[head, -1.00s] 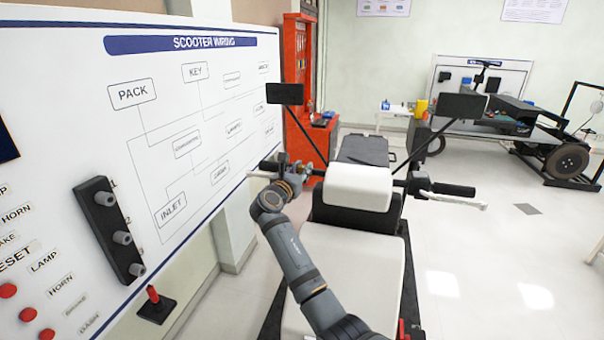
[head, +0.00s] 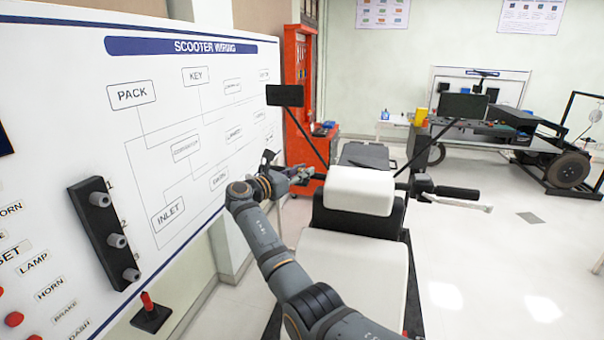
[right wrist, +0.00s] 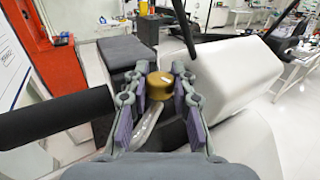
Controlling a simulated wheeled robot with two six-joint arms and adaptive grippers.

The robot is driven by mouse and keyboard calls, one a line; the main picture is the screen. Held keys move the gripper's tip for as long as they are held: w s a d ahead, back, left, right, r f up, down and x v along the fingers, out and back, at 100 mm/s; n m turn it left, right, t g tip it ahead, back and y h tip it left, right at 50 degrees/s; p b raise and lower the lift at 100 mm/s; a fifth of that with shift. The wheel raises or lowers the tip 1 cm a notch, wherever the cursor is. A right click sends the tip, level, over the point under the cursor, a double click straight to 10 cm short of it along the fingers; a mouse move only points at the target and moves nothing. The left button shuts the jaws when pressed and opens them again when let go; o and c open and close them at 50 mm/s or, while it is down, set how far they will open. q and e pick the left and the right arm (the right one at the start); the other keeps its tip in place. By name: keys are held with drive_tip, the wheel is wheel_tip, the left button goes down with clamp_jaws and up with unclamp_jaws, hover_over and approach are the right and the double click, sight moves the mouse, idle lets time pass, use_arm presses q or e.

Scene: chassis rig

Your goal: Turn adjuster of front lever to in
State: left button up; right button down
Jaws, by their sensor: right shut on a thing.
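The brass-coloured adjuster (right wrist: 160,86) is a short round knob with a small pale mark on top, at the middle of the right wrist view. A silver lever (right wrist: 152,125) runs up to it from below. My right gripper (right wrist: 152,82) has one finger on each side of the adjuster and is shut on it. In the head view my right gripper (head: 290,174) is at the handlebar end left of the white scooter body (head: 360,191), and the adjuster is too small to make out there. My left gripper is not in view.
A black handlebar grip (right wrist: 55,118) is close on the left in the wrist view. The other handlebar grip (head: 457,192) and its silver lever (head: 460,203) are at the right. A wiring board (head: 130,150) stands close to my arm's left. Open floor lies right.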

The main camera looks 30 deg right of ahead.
drive_tip(key=c, duration=1.1)
unclamp_jaws()
drive_tip(key=s+a, duration=0.2)
drive_tip(key=a, duration=0.9)
drive_tip(key=shift+a, duration=0.4)
